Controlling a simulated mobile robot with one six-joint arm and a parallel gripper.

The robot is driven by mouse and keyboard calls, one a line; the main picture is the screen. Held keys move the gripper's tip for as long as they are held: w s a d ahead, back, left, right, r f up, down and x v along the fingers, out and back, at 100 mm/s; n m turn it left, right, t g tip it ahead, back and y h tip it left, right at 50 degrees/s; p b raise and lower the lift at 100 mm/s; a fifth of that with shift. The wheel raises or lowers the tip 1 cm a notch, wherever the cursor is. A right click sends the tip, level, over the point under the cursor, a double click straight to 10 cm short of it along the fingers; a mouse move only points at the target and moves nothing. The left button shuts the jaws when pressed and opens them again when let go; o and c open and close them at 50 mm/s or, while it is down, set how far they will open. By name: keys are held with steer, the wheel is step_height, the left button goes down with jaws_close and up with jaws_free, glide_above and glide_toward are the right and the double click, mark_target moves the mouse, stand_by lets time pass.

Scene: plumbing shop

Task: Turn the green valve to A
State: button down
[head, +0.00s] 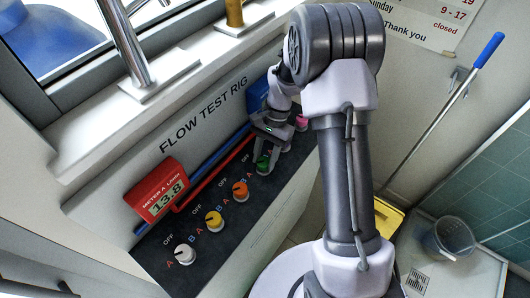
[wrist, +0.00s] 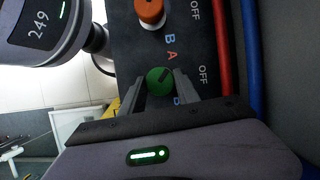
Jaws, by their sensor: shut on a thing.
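The green valve (wrist: 159,81) is a round knob on the dark panel, and in the head view (head: 263,163) it is partly covered by my gripper. My gripper (wrist: 160,88) has one finger on each side of the knob and is shut on it. A dark line on the knob slants to the upper right in the wrist view, between the red A (wrist: 172,55) and OFF (wrist: 202,75). A blue B (wrist: 177,100) is partly hidden by the right finger.
The orange valve (head: 240,191), yellow valve (head: 214,221) and white valve (head: 185,254) stand in a row left of the green one. A pink valve (head: 301,123) is just beyond my gripper. Red (head: 208,183) and blue pipes (head: 210,158) run behind the row.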

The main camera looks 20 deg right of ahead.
steer(key=shift+n+h+p, duration=0.4)
steer(key=shift+n+p, duration=0.3)
steer(key=shift+n, duration=0.3)
steer(key=c, duration=0.9)
jaws_free()
steer(key=shift+g, duration=0.3)
steer(key=shift+r, duration=0.1)
steer(key=p+v, duration=0.5)
steer(key=v, duration=1.2)
steer(key=shift+r, duration=0.15)
